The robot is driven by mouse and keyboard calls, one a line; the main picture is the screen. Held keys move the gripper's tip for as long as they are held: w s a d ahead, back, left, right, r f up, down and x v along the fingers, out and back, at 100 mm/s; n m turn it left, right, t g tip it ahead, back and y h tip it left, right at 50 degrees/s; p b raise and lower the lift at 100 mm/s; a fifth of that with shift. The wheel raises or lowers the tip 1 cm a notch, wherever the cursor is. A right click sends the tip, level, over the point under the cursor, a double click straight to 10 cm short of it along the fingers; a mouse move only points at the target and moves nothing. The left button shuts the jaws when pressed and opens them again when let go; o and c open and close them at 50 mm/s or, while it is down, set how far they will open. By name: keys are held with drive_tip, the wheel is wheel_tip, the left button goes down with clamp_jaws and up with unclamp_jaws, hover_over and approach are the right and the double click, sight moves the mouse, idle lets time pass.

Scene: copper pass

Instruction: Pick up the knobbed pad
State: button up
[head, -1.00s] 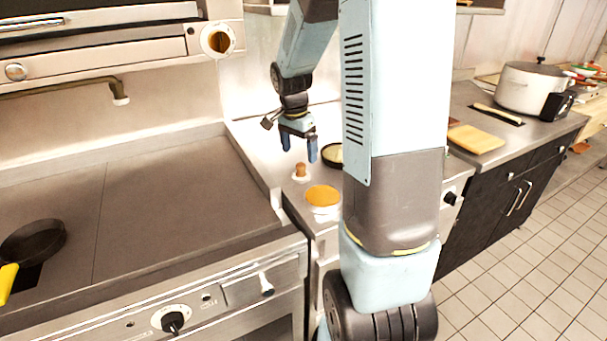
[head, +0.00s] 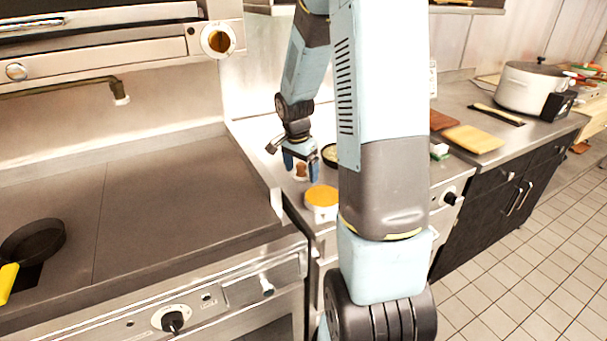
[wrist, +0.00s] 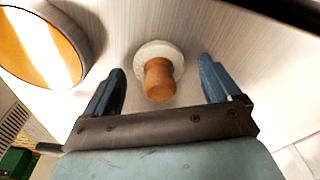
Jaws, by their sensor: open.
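The knobbed pad, a round whitish pad (wrist: 158,52) with a brown wooden knob (wrist: 159,80), stands on the steel counter. In the wrist view the knob is between the two blue fingers of my gripper (wrist: 163,88), with a gap on each side. My gripper is open and empty. In the head view my gripper (head: 300,172) is down at the pad, and its fingers partly hide the knob (head: 299,170).
A round container with an orange-yellow top (head: 322,197) stands close in front of the pad, and also shows at the wrist view's upper left (wrist: 38,45). A dark-rimmed round dish (head: 330,155) is to the right. A griddle (head: 190,190) lies left.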

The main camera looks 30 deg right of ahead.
sight(301, 164)
drive_tip(key=c, duration=1.1)
drive_tip(key=shift+r, duration=0.15)
drive_tip(key=shift+c, duration=0.2)
drive_tip(key=shift+r, duration=0.3)
wheel_tip(301, 164, up, 2)
drive_tip(key=shift+r, duration=0.25)
drive_tip(key=s+a+r, duration=0.9)
drive_tip(key=a, duration=0.1)
drive_tip(key=shift+s+a+r, duration=0.15)
drive_tip(key=shift+s+r, duration=0.1)
drive_tip(key=shift+r, duration=0.1)
